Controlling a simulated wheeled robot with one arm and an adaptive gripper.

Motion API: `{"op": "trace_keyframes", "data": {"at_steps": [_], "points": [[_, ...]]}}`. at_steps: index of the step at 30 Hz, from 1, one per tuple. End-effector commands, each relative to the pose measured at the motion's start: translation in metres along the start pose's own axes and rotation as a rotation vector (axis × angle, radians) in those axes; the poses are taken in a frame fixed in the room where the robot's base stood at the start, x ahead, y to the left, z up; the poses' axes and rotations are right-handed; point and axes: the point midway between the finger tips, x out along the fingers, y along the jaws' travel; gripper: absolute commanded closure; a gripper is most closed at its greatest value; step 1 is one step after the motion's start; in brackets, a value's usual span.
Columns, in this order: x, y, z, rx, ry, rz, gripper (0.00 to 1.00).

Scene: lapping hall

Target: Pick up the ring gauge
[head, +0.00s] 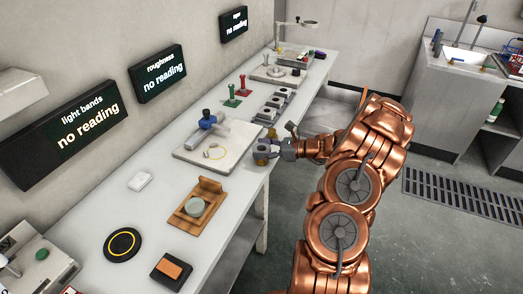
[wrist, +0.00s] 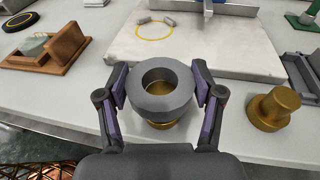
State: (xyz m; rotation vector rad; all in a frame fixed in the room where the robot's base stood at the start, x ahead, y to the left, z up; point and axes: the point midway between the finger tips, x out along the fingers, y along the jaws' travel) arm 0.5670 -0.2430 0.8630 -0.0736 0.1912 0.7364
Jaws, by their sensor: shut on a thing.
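The ring gauge (wrist: 176,103) is a thick dark grey ring with a round hole, in the middle of the wrist view. My gripper (wrist: 160,86) is shut on it, one finger on each side of its outer wall. A brass-coloured piece (wrist: 160,124) shows under the ring, and brass also shows through the hole. I cannot tell whether the ring touches that piece or hangs above it. In the head view my gripper (head: 270,149) holds the ring at the front edge of the long bench (head: 160,205).
A brass stepped plug (wrist: 270,108) stands close on the right in the wrist view. Behind is a pale stone plate (head: 190,154) with a blue-topped stand (head: 207,120). A wooden stand (head: 190,215) and black round pad (head: 122,244) lie nearer. The displays say "no reading".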

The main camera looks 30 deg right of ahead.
Motion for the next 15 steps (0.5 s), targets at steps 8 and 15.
{"op": "trace_keyframes", "data": {"at_steps": [8,15], "points": [[-0.003,0.000,0.014,-0.003,-0.001,-0.001,0.77],[-0.014,0.005,0.033,0.000,-0.002,-0.004,0.77]]}}
